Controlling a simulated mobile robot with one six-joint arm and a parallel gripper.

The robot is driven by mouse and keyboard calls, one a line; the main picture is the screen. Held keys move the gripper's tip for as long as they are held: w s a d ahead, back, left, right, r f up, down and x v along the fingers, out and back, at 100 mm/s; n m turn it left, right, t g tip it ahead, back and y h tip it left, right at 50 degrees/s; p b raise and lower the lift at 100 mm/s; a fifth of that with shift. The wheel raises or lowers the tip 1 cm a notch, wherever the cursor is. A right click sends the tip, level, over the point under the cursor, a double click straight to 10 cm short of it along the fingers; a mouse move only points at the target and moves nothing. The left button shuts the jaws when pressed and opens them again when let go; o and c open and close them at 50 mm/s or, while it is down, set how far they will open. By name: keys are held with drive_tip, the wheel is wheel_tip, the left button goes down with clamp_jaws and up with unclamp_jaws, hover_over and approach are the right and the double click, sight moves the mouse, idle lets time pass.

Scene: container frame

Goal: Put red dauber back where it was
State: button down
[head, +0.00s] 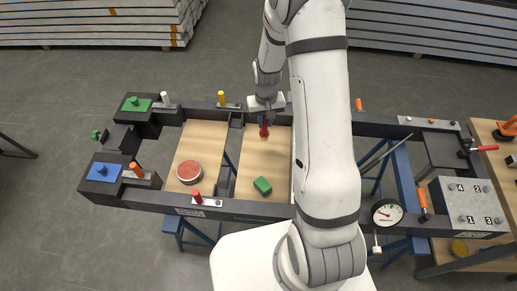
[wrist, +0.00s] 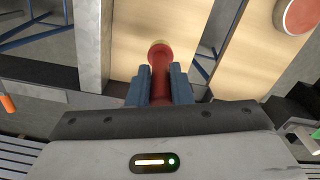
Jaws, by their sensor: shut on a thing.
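The red dauber (head: 264,130) is held upright by my gripper (head: 266,114) over the upper part of the wooden board in the right bay of the frame. In the wrist view the red dauber (wrist: 160,68) sits between the two blue fingers of my gripper (wrist: 160,85), with its pale tip pointing away from the wrist. I cannot tell whether the tip touches the board.
A round red-topped tin (head: 189,172) stands on the left board, and it shows in the wrist view (wrist: 300,12). The dark frame (head: 250,208) carries coloured pegs. A dial gauge (head: 387,212) is at the right.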

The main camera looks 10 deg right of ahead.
sight(265, 138)
drive_tip(key=f+b, duration=0.1)
drive_tip(key=b, duration=0.2)
drive_tip(key=shift+w, duration=0.15)
drive_tip(key=n+b, duration=0.1)
drive_tip(key=b, duration=0.4)
drive_tip(key=shift+f+b, duration=0.35)
drive_tip(key=b, duration=0.2)
drive_tip(key=n+b, duration=0.1)
drive_tip(key=b, duration=0.1)
drive_tip(key=shift+s+a+r, duration=0.1)
drive_tip(key=shift+s, duration=0.2)
drive_tip(key=n+b, duration=0.1)
drive_tip(key=b, duration=0.1)
drive_tip(key=shift+s+r+b, duration=0.3)
drive_tip(key=shift+s+r, duration=0.05)
drive_tip(key=shift+s, duration=0.05)
wheel_tip(265, 138, down, 10)
drive_tip(key=c, duration=1.3)
unclamp_jaws()
